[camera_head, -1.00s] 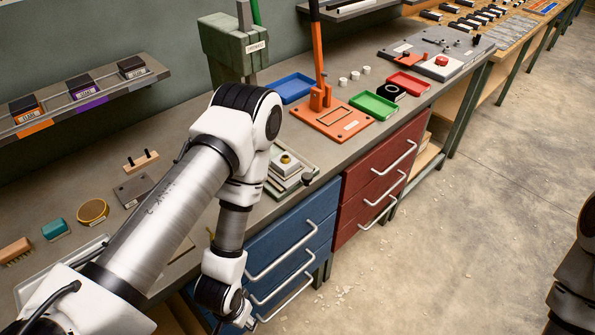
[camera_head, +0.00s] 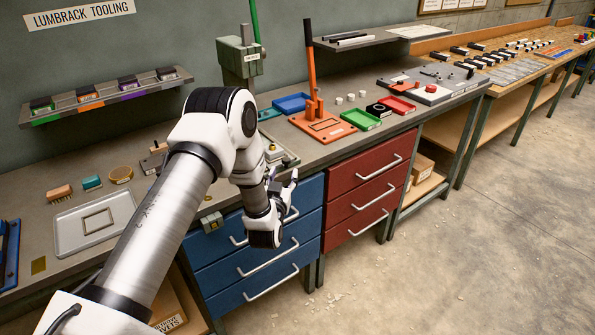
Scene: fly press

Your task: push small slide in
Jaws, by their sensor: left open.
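A small stacked metal slide unit (camera_head: 273,152) with a brass-coloured top sits at the bench's front edge, above the blue drawers. My left arm and gripper hide part of it, so how far the slide stands out cannot be told. My left gripper (camera_head: 284,181) is open and empty, fingers pointing up, just in front of the bench edge and close below the slide unit. Whether it touches the unit cannot be told. My right gripper is not in view.
The green press (camera_head: 239,62) stands behind the slide unit. An orange lever press (camera_head: 322,126) and green tray (camera_head: 360,119) are to the right. Blue drawers (camera_head: 215,246) with protruding handles lie below my gripper. A grey tray (camera_head: 68,237) is at left. The floor at right is clear.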

